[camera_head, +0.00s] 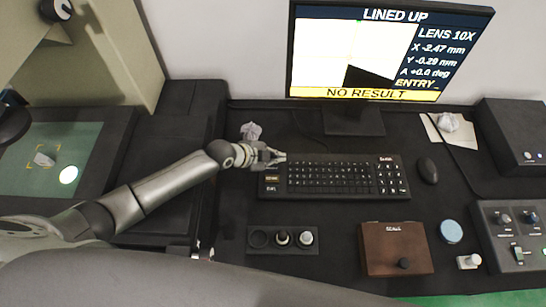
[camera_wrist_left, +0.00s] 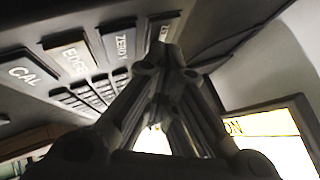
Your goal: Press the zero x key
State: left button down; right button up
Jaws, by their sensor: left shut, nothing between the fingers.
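The black keyboard (camera_head: 348,177) lies on the desk below the monitor. Its left column of wide keys shows large in the left wrist view: a CAL key (camera_wrist_left: 28,74), an EDGE key (camera_wrist_left: 71,56), a ZERO key (camera_wrist_left: 117,42) whose last letter is hard to read, and another key (camera_wrist_left: 160,28) beyond it, partly behind the fingers. My left gripper (camera_head: 279,157) is shut and empty at the keyboard's upper left corner, covering the top of that column. In the left wrist view its fingertips (camera_wrist_left: 165,52) are close to the farthest key; contact cannot be told. My right gripper is not in view.
The monitor (camera_head: 390,50) reads LINED UP, NO RESULT and X -2.47 mm. Crumpled paper (camera_head: 251,131) lies just behind my left gripper. A mouse (camera_head: 427,170) is right of the keyboard. A wooden box (camera_head: 396,248) and a tray of small parts (camera_head: 259,239) stand in front.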

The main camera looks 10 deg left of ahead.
pick_arm(q)
jog(key=r+p, duration=0.3)
jog(key=r, duration=0.1)
jog(key=shift+a+r, duration=0.15)
jog(key=shift+a, duration=0.05)
jog(key=shift+r, duration=0.35)
jog(key=shift+w, duration=0.1)
dwell(1.1)
